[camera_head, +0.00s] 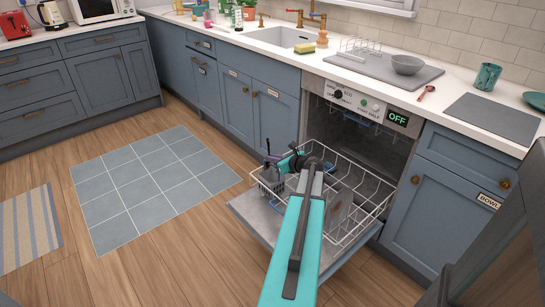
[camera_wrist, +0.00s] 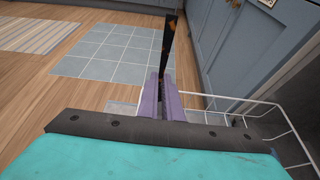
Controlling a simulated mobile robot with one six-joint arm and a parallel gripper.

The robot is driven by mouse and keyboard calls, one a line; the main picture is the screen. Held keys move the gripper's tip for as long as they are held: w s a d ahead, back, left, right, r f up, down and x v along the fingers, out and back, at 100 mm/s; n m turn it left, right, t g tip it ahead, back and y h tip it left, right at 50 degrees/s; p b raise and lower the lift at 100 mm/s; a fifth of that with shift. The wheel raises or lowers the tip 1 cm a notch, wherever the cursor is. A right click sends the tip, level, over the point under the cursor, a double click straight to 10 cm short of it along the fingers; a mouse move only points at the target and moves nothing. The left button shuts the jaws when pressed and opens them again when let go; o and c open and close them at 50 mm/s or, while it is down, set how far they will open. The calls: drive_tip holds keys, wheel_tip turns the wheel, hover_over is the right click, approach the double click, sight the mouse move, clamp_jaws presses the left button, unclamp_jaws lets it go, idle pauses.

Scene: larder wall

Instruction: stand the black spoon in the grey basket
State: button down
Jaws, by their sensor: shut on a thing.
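My gripper (camera_wrist: 165,97) has purple fingers, shut on the black spoon (camera_wrist: 168,45). The spoon stands roughly upright from the fingers in the wrist view; its lower end is hidden by them. In the head view my gripper (camera_head: 271,163) is at the left end of the pulled-out dishwasher rack, beside or over the grey basket (camera_head: 269,189). My arm hides part of the rack, and I cannot tell whether the spoon touches the basket.
The dishwasher door (camera_head: 252,215) is folded down with the wire rack (camera_head: 357,235) out over it. The counter above holds a grey bowl (camera_head: 408,65), a teal cup (camera_head: 487,77) and a red spoon (camera_head: 426,92). The floor left of the door is clear.

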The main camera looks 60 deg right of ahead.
wheel_tip(320, 180, down, 6)
drive_tip(key=b, duration=0.2)
drive_tip(key=shift+f+b, duration=0.2)
drive_tip(key=shift+b, duration=0.1)
idle(0.7)
idle(0.3)
drive_tip(key=c, duration=1.9)
unclamp_jaws()
drive_tip(key=shift+o, duration=0.2)
drive_tip(key=p+v, duration=0.1)
drive_tip(key=v, duration=1.2)
drive_tip(key=shift+s+p, duration=0.4)
drive_tip(key=shift+a+r, duration=0.1)
